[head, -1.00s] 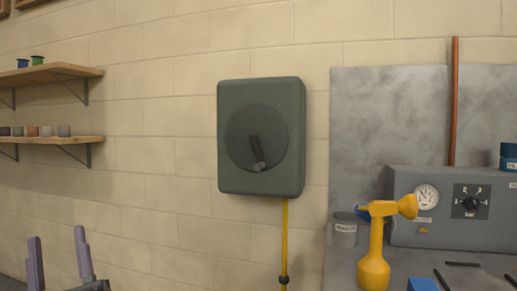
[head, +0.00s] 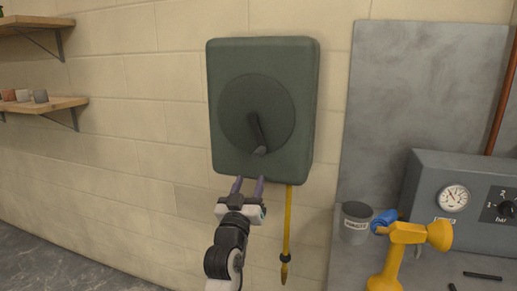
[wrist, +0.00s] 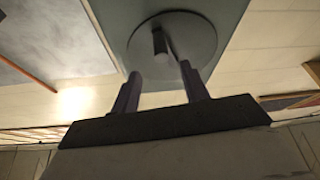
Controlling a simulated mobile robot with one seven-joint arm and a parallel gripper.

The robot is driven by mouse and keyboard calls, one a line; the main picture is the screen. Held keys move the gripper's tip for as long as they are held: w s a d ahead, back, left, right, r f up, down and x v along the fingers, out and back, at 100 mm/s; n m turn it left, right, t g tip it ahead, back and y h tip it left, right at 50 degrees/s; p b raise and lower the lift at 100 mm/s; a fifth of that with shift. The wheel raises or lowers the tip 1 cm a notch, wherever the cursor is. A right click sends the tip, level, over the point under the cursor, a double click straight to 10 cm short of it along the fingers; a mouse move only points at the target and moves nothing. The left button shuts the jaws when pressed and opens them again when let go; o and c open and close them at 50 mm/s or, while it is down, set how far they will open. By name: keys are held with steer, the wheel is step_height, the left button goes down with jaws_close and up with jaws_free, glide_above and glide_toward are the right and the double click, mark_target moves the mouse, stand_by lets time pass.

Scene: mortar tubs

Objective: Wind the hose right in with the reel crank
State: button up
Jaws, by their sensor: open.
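The hose reel is a dark green box (head: 300,90) on the block wall, with a round disc (head: 240,98) on its front. The crank (head: 256,131) points down and slightly right from the disc's middle, its handle at the lower end. A yellow hose (head: 288,215) hangs from the box's underside and ends in a dark collar and yellow tip. My gripper (head: 248,183) is open and empty, just below the box's lower edge in the head view, apart from the crank. In the wrist view the crank handle (wrist: 159,43) shows beyond and between my two fingers.
A grey panel and bench stand at right, with a labelled grey pot (head: 355,222), a yellow tool (head: 392,262) and a gauge box (head: 430,190). Two wall shelves (head: 45,104) are at left. The wall between shelves and reel is bare.

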mark_target(258, 154)
steer(key=p+x, duration=0.3)
steer(key=x, duration=0.7)
steer(key=shift+r+p, duration=0.15)
steer(key=shift+p, duration=0.15)
steer(key=shift+w+d+r, duration=0.15)
steer(key=shift+w, duration=0.5)
steer(key=shift+c, duration=0.4)
jaws_close()
